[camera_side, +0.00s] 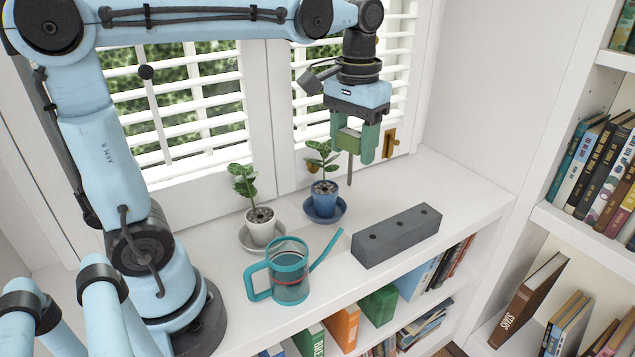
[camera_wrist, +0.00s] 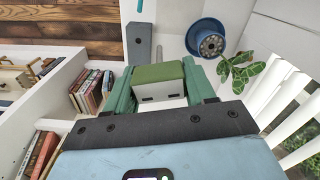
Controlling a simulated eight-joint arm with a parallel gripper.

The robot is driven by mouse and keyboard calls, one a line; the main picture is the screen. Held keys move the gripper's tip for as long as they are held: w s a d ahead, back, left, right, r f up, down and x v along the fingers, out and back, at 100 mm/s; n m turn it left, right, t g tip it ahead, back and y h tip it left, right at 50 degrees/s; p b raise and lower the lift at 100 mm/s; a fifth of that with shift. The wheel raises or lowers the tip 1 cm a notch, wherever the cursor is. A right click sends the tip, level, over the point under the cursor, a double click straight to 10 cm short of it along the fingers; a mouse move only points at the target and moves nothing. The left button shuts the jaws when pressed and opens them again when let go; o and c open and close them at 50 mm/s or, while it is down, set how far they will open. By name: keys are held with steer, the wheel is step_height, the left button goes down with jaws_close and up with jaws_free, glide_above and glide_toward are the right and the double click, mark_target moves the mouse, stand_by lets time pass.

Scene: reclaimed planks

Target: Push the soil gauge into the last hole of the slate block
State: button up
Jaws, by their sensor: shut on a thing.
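The soil gauge (camera_side: 350,138) has a green and pale boxy head and a thin brownish probe pointing down. My gripper (camera_side: 353,146) is shut on its head and holds it upright in the air. In the wrist view the gauge head (camera_wrist: 160,74) sits between my green fingers (camera_wrist: 160,88). The dark grey slate block (camera_side: 397,240) lies on the white shelf top, lower and to the right of the probe, with three holes in its top. The probe tip is clear of the block. Part of the block (camera_wrist: 138,45) shows in the wrist view, its holes mostly hidden.
A potted plant in a blue pot (camera_side: 324,190) on a blue saucer stands below my gripper. Another plant in a white pot (camera_side: 261,228) is to its left. A teal watering can (camera_side: 289,277) stands left of the block, its spout pointing toward it. Shuttered windows are behind.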

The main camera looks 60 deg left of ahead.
steer(key=shift+r, duration=2.1)
steer(key=w+d+f+m, duration=0.3)
steer(key=d+f, duration=0.1)
steer(key=f, duration=0.4)
steer(key=shift+d+f, duration=0.3)
steer(key=shift+d, duration=0.05)
steer(key=shift+f, duration=1.75)
steer(key=shift+f, duration=3.15)
steer(key=o, duration=1.5)
